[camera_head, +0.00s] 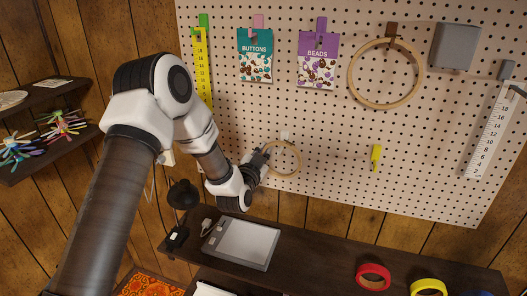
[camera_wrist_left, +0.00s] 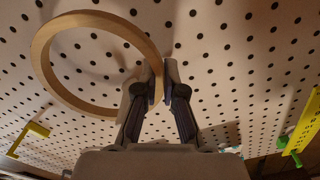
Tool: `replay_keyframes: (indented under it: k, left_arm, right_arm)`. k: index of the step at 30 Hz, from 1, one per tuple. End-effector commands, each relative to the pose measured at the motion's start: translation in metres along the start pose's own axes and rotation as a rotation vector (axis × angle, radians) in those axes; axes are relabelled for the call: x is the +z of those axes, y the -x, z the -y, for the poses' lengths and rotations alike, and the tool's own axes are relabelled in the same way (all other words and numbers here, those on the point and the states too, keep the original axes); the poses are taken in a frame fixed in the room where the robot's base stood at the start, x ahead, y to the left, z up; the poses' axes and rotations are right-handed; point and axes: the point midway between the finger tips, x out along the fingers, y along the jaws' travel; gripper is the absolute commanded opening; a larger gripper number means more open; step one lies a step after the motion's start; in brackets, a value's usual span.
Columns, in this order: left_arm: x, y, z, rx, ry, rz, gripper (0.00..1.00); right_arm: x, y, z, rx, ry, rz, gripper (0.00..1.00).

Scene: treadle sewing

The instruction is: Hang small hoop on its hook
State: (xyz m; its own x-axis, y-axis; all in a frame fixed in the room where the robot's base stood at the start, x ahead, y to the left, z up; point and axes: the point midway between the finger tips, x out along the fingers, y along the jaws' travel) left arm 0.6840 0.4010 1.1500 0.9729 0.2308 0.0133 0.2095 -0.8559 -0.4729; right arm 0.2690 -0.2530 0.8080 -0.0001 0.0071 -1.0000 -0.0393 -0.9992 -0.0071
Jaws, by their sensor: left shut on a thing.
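The small hoop (camera_head: 299,160) is a thin pale wooden ring at the lower middle of the pegboard. My left gripper (camera_head: 264,156) is shut on its left edge in the head view. In the left wrist view the hoop (camera_wrist_left: 41,55) extends to the left from the closed fingers (camera_wrist_left: 164,78), in front of the board. A small white hook (camera_head: 285,134) shows just above the hoop's top. I cannot tell whether the hoop touches it. My right gripper is not in view.
On the pegboard (camera_head: 330,190) hang a large hoop (camera_head: 353,72), a buttons packet (camera_head: 255,55), a beads packet (camera_head: 318,60), a yellow tape (camera_head: 202,70) and a white ruler (camera_head: 492,130). A yellow hook (camera_head: 376,157) is empty. Below, a dark shelf (camera_head: 310,262) holds a tablet (camera_head: 242,243) and tape rolls.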

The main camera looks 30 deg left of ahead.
Motion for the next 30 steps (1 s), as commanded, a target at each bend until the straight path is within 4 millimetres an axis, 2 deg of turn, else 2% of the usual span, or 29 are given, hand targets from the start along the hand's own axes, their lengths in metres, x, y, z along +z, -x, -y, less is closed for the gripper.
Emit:
replay_keyframes:
  k: [22,24,25,30]
  left_arm:
    - [0.0087,0.0001,-0.0048,0.000,0.000,-0.001,0.00]
    - [0.0088,0.0001,-0.0048,0.000,0.000,-0.001,0.29]
    - [0.0088,0.0001,-0.0048,0.000,0.000,-0.001,0.37]
    - [0.0088,0.0001,-0.0048,0.000,0.000,0.000,0.37]
  right_arm:
    - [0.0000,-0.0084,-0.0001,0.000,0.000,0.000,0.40]
    - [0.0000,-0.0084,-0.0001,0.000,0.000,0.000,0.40]
    - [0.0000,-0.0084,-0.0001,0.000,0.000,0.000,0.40]
    - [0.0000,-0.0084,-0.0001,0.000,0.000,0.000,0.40]
